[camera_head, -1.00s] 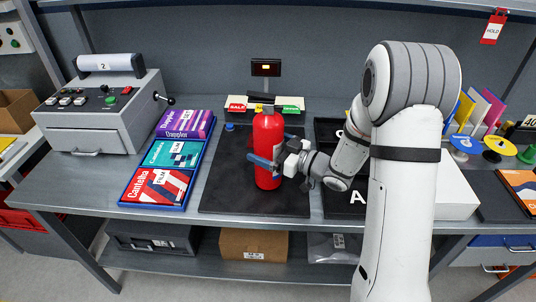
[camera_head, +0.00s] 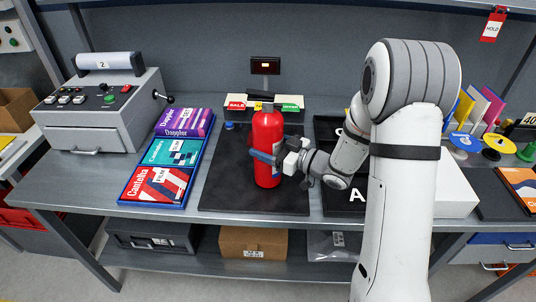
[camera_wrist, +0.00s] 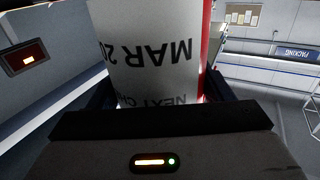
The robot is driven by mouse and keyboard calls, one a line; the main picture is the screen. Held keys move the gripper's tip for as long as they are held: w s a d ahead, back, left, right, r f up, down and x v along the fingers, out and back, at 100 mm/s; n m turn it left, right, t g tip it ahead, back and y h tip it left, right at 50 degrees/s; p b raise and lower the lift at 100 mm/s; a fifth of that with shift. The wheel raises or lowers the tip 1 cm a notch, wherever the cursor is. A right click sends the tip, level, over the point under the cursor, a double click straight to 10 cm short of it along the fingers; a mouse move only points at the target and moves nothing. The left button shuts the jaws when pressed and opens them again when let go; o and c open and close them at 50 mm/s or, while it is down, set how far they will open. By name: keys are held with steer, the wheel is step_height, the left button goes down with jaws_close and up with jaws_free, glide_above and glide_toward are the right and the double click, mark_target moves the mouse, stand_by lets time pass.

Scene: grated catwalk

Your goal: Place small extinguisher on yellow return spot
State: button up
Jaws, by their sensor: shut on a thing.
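The red extinguisher (camera_head: 267,130) stands upright on the dark mat (camera_head: 225,180) in the middle of the bench. My gripper (camera_head: 268,155) reaches it from the right and is shut around its body. One blue finger lies across its front; the other finger is hidden behind it. In the wrist view the extinguisher's white label (camera_wrist: 155,55) fills the space between the fingers, with upside-down print. A yellow disc (camera_head: 498,143) shows at the right end of the bench; I cannot tell whether it is the yellow return spot.
A blue tray of boxes (camera_head: 180,204) and a grey control machine (camera_head: 100,112) are left of the mat. A sign holder (camera_head: 233,101) and small display (camera_head: 265,67) stand behind. A black tray marked A (camera_head: 335,210) lies right, partly behind my arm.

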steer(key=c, duration=0.6)
steer(key=shift+w+r, duration=0.1)
steer(key=shift+r, duration=0.1)
steer(key=shift+c, duration=0.2)
